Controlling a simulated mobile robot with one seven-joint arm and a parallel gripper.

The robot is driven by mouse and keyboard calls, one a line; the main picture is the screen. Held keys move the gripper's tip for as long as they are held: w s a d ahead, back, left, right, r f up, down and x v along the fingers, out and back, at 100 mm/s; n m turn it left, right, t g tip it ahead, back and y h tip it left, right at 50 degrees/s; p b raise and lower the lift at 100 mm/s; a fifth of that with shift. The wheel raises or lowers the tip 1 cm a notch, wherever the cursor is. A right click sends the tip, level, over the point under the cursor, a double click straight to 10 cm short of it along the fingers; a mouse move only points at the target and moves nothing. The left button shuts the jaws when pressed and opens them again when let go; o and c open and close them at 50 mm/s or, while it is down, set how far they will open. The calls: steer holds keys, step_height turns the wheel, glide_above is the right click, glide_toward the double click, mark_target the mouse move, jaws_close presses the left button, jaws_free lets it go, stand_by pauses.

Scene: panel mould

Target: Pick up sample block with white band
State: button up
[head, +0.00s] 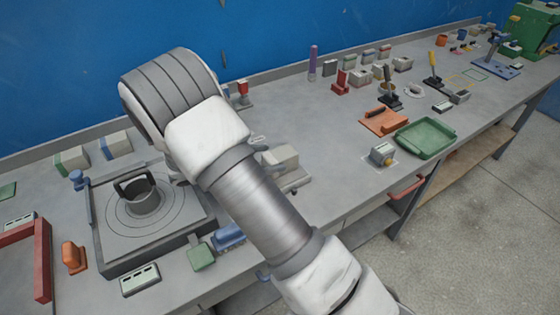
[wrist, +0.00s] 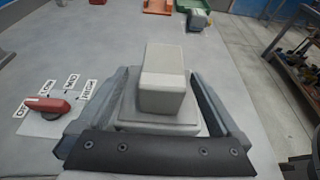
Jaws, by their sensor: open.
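The sample block (wrist: 164,80) is pale grey with a lighter, whitish band across it. It stands upright on a stepped grey base in the middle of the wrist view. In the head view the block (head: 281,157) shows just right of my arm, near the bench's front edge. My gripper (wrist: 162,88) is open, with one dark finger left of the block and one right of it. Gaps show beside the block, and I cannot tell how deep the fingertips reach. In the head view my arm hides most of the gripper.
A red knob (wrist: 47,104) with setting labels is left of the gripper. Blocks with a green band (head: 72,159) and a blue band (head: 116,144) lie at the back left. A green tray (head: 426,138) and an orange holder (head: 384,121) stand to the right.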

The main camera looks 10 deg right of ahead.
mark_target(280, 157)
steer(key=x, duration=0.4)
steer(key=shift+s+d+f, duration=0.15)
steer(key=shift+d, duration=0.05)
jaws_close()
